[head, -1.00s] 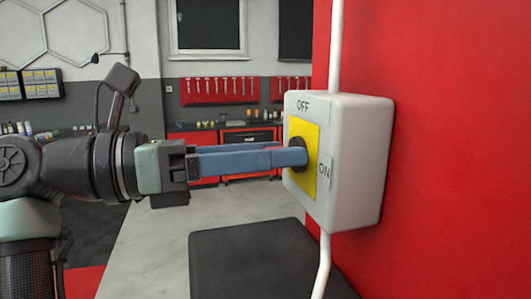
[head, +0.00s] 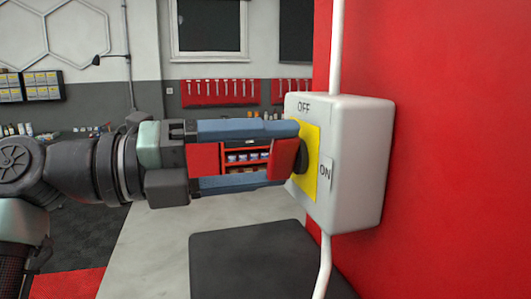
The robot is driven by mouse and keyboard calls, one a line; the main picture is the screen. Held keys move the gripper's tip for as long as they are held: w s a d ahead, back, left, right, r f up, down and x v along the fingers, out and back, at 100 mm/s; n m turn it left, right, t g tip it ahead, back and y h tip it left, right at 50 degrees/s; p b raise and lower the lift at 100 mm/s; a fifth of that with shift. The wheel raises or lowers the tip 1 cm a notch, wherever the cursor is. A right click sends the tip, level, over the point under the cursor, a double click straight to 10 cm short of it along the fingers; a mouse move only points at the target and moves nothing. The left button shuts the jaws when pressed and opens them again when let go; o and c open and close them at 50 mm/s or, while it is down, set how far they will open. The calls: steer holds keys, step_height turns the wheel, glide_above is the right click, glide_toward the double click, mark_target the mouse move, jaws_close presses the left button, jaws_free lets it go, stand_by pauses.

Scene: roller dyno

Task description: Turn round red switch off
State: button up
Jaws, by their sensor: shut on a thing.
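The round red switch (head: 284,160) sits on a black hub over a yellow plate (head: 311,145), on the front of a light grey box (head: 350,165). The box reads OFF at the top and ON at the right side. My gripper (head: 284,157) reaches in from the left. Its two blue fingers lie one above the other, with the red handle held between their tips. The handle's red broad side faces the camera, and its upper end is partly hidden by the upper finger.
The box is on a red wall panel (head: 450,150) at the right, with white conduit (head: 336,45) above and below it. A dark flat surface (head: 260,262) lies below the gripper. Red tool boards (head: 225,93) hang on the far wall. Open floor (head: 155,250) shows at lower left.

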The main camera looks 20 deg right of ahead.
steer(key=n, duration=0.5)
steer(key=shift+n, duration=0.3)
stand_by(0.4)
steer(key=o, duration=1.3)
steer(key=shift+f, duration=0.1)
steer(key=a+b, duration=0.3)
steer(key=a, duration=1)
